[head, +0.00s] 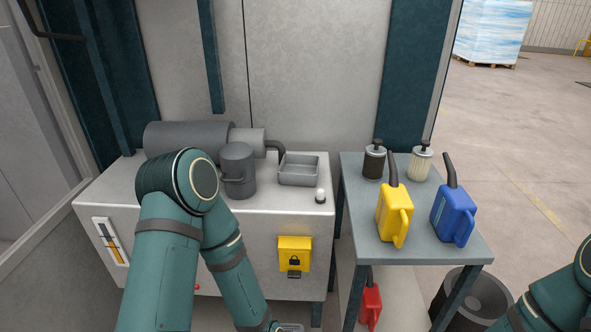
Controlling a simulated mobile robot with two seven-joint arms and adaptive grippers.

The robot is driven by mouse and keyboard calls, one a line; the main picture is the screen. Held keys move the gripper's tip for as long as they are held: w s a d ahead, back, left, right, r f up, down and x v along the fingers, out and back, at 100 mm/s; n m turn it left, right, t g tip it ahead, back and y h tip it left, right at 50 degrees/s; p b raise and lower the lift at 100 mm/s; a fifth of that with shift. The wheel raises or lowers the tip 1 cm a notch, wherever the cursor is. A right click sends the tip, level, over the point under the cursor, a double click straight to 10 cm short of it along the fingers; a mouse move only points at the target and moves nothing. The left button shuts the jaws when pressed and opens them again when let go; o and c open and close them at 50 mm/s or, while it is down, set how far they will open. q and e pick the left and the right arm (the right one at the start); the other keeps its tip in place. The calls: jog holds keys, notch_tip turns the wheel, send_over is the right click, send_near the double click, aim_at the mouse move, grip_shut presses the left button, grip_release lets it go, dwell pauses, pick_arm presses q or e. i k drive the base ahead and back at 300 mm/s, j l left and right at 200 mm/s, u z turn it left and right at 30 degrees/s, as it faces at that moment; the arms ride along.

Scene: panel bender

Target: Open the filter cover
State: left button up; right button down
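A dark grey upright canister with a lid and a side handle (238,170) stands on top of the light grey cabinet (225,222); it looks like the filter housing with its cover on. Its lid appears closed. My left arm is bent in front of the cabinet, its elbow just left of the canister and hiding part of the cabinet top. Its forearm runs down to the bottom edge, and no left fingers can be made out. My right arm shows only at the bottom right corner, and its gripper is out of the picture.
A grey motor (187,138) and open tray (299,169) flank the canister. A yellow lock box (294,254) is on the cabinet front.

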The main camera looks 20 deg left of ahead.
aim_at(238, 160)
jog(key=u, duration=1.25)
